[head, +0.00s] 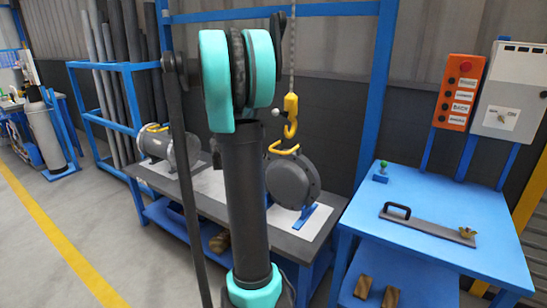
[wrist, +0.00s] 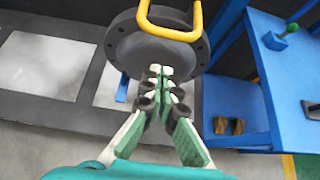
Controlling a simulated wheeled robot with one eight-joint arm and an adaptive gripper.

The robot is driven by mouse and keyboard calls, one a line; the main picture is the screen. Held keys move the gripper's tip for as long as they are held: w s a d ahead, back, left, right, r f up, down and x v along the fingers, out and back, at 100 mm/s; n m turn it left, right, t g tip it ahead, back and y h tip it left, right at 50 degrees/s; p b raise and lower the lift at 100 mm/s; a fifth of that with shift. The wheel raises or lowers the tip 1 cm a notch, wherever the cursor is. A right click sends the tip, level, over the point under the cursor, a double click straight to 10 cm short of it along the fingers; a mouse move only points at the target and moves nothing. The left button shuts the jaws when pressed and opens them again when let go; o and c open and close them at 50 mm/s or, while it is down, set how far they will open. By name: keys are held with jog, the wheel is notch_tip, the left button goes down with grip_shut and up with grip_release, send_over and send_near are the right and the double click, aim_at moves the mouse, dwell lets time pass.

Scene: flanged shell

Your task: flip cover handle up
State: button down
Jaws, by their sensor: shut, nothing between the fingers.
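The cover is a dark grey round flange with holes around its rim, seen at the top of the wrist view (wrist: 125,48) and right of my arm in the head view (head: 292,184). Its yellow U-shaped handle (wrist: 170,32) crosses the upper part of the cover in the wrist view and shows at its top in the head view (head: 284,149). My gripper (wrist: 160,72) is shut and empty. Its fingertips appear just below the handle, in front of the cover's lower face. I cannot tell whether they touch it. In the head view my gripper is hidden behind my arm.
A yellow hoist hook (head: 291,112) hangs above the cover. A grey shell (head: 178,147) with a yellow handle stands left on the same dark bench (head: 290,239). A blue table (head: 425,265) at right holds a flat bar with a black handle (head: 432,226).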

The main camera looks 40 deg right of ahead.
jog(key=shift+s+a+f+h, duration=0.15)
jog(key=shift+s+a+f, duration=0.2)
jog(key=shift+f, duration=0.3)
jog(key=shift+s+a+f+h, duration=0.15)
jog(key=shift+s+a+f, duration=0.15)
jog(key=shift+f, duration=0.3)
jog(key=x, duration=1)
jog(key=shift+w+d+r, duration=0.15)
jog(key=shift+r, duration=0.85)
jog(key=shift+w+d+r, duration=0.15)
jog(key=shift+r, duration=0.8)
jog(key=shift+r, duration=0.1)
